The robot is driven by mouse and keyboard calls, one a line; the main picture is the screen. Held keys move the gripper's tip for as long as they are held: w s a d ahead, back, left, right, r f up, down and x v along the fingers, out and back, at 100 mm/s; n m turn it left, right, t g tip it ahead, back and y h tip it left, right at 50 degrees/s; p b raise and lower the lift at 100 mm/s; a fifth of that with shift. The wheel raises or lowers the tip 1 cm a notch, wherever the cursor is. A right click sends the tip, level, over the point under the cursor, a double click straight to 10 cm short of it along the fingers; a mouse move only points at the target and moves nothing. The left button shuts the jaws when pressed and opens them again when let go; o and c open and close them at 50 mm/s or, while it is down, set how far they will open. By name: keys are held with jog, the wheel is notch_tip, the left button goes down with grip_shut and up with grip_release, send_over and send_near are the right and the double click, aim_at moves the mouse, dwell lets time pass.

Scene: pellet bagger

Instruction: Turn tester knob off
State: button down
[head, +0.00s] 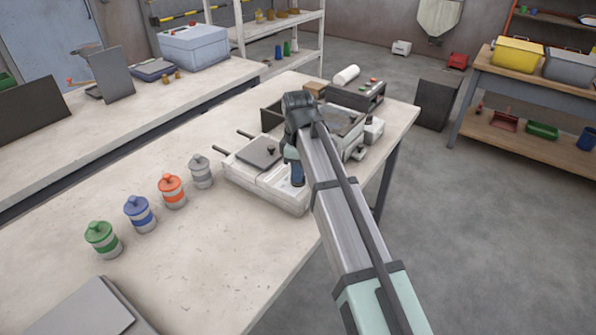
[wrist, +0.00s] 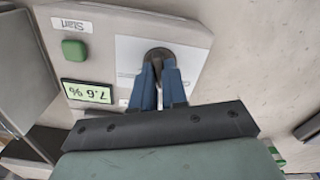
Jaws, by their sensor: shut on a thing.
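The tester (head: 255,188) is a pale box with a grey lid, near the right edge of the light table. In the wrist view its panel (wrist: 196,35) shows upside down. The dark round tester knob (wrist: 157,54) sits on a white plate on that panel. My gripper (wrist: 159,72) has its two blue fingers shut on the knob. The fingers hide part of the knob and its markings, so I cannot tell its setting. In the head view my gripper (head: 297,182) reaches down onto the tester's right side, and the knob is hidden there.
A green Start button (wrist: 75,49) and a lit display (wrist: 88,91) reading 7.6 % lie beside the knob. Grey, orange (head: 172,190), blue and green-lidded jars stand left of the tester. A grey control box (head: 357,96) stands behind. The table's front middle is clear.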

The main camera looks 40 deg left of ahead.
jog(key=n, duration=0.4)
jog(key=shift+n, duration=1.9)
jog(key=c, duration=1.2)
grip_release()
jog(key=shift+o, duration=0.2)
jog(key=shift+r, duration=0.1)
notch_tip(320, 180, up, 14)
jog(key=shift+f, duration=0.2)
